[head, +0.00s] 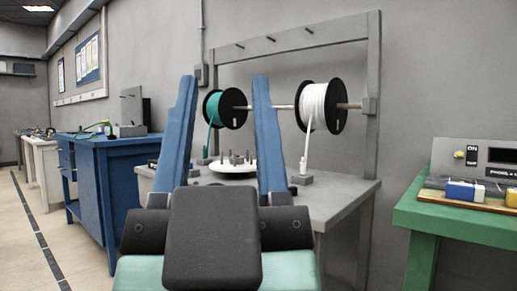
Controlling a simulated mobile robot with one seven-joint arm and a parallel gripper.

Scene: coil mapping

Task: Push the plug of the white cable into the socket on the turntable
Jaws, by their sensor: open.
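My gripper (224,78) stands in front of the grey bench, its two blue fingers pointing up and spread wide with nothing between them. The white cable (307,148) hangs from a white spool (313,104) to a small grey block (301,179) on the bench, right of my right finger. Its plug seems to be at the lower end, too small to make out. The white round turntable (240,170) shows between the fingers, with several grey upright parts on it. I cannot tell which is the socket. My gripper hides part of the bench.
A teal spool (225,109) with a hanging teal cable (210,137) shares the rod of the grey frame (374,75). A green table (440,217) with a switch box stands at the right. A blue workbench (118,158) stands at the left. The left floor is clear.

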